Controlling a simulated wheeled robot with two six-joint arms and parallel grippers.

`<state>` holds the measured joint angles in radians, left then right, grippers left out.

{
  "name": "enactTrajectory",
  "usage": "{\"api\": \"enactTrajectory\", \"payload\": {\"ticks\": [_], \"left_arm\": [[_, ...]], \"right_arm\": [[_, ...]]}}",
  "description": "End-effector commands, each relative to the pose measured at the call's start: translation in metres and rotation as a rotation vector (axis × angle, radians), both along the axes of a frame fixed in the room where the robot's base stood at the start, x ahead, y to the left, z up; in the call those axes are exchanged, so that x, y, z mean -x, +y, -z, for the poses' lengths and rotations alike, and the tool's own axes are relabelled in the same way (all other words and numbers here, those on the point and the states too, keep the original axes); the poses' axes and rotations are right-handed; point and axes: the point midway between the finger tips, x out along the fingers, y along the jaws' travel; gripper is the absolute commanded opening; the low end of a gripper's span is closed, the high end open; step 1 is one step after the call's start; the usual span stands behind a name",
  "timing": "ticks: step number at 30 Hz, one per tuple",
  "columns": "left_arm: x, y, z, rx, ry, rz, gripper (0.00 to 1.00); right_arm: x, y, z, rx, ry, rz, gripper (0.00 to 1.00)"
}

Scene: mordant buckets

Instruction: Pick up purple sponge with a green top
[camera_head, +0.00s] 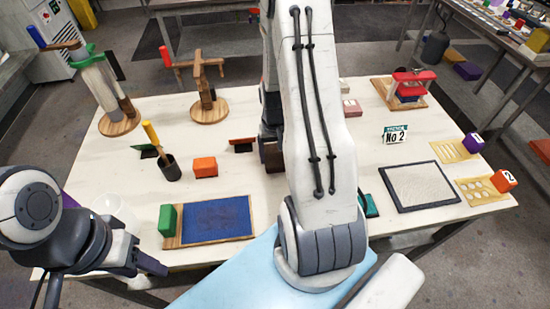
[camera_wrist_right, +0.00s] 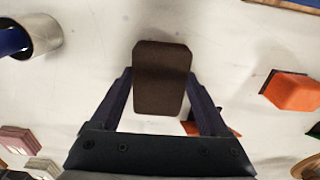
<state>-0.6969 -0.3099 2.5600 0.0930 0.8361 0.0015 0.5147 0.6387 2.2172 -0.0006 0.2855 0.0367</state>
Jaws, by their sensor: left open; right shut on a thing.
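My right gripper (camera_wrist_right: 160,100) is shut on a dark brown block (camera_wrist_right: 160,78), which stands between its two fingers over the white table. In the head view the dark block (camera_head: 272,156) shows beside my right arm, which hides part of that area. I see no clear purple body with a green top; I cannot tell whether the held block is the sponge. My left gripper (camera_head: 148,265) is open and empty at the front left, near a white mug.
An orange block (camera_head: 205,167) and a dark cup (camera_head: 169,168) with a yellow-handled tool stand left of the right gripper. A blue mat (camera_head: 217,218) and a grey framed panel (camera_head: 418,186) lie in front. Wooden stands (camera_head: 208,108) are behind.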

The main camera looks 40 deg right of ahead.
Motion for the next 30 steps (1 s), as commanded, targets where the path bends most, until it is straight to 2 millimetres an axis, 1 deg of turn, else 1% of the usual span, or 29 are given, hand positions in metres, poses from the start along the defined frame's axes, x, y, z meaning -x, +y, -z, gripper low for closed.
{"api": "enactTrajectory", "payload": {"ticks": [4, 12, 18, 21, 24, 30], "left_arm": [[0.0, 0.0, 0.009, 0.0, 0.0, 0.0, 0.5], [0.0, 0.0, 0.022, 0.0, 0.0, 0.001, 0.5], [0.0, 0.0, 0.027, 0.0, 0.0, 0.001, 0.5], [0.0, 0.0, 0.027, 0.0, 0.0, 0.002, 0.5], [0.0, 0.0, 0.028, 0.0, 0.0, 0.002, 0.5], [0.0, 0.0, 0.028, 0.0, 0.0, 0.001, 0.5]], "right_arm": [[-0.001, -0.001, -0.025, 0.004, -0.007, 0.0, 0.2], [0.06, -0.016, -0.061, 0.003, -0.004, 0.007, 0.2], [0.095, -0.024, -0.083, 0.003, -0.003, 0.005, 0.2], [0.105, -0.027, -0.09, 0.002, -0.002, 0.004, 0.2], [0.111, -0.028, -0.094, 0.001, -0.001, 0.001, 0.2], [0.114, -0.028, -0.095, -0.001, 0.001, 0.0, 0.2]]}}
